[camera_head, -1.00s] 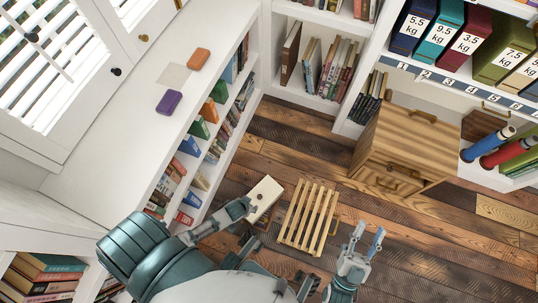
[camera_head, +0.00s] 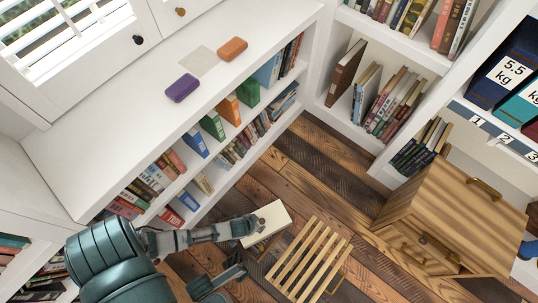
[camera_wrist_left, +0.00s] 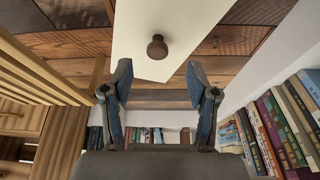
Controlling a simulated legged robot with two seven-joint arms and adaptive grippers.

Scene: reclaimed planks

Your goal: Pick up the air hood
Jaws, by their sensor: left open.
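I cannot tell for sure which thing is the air hood. A cream rectangular piece (camera_head: 272,217) lies low by the white bookcase, beside a slatted wooden rack. In the left wrist view a cream panel (camera_wrist_left: 180,25) with a round brown knob (camera_wrist_left: 157,47) lies ahead of my fingers. My left gripper (camera_head: 250,229) is at the left end of the cream piece. In the left wrist view my left gripper (camera_wrist_left: 157,75) is open, with nothing between its fingertips and the knob centred just beyond them. My right gripper is not in view.
The slatted wooden rack (camera_head: 310,258) is right of the cream piece. A wooden cabinet (camera_head: 440,220) stands farther right. The white bookcase top (camera_head: 130,125) bears a purple block (camera_head: 182,88) and an orange block (camera_head: 232,49). Plank floor (camera_head: 310,165) is clear behind the rack.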

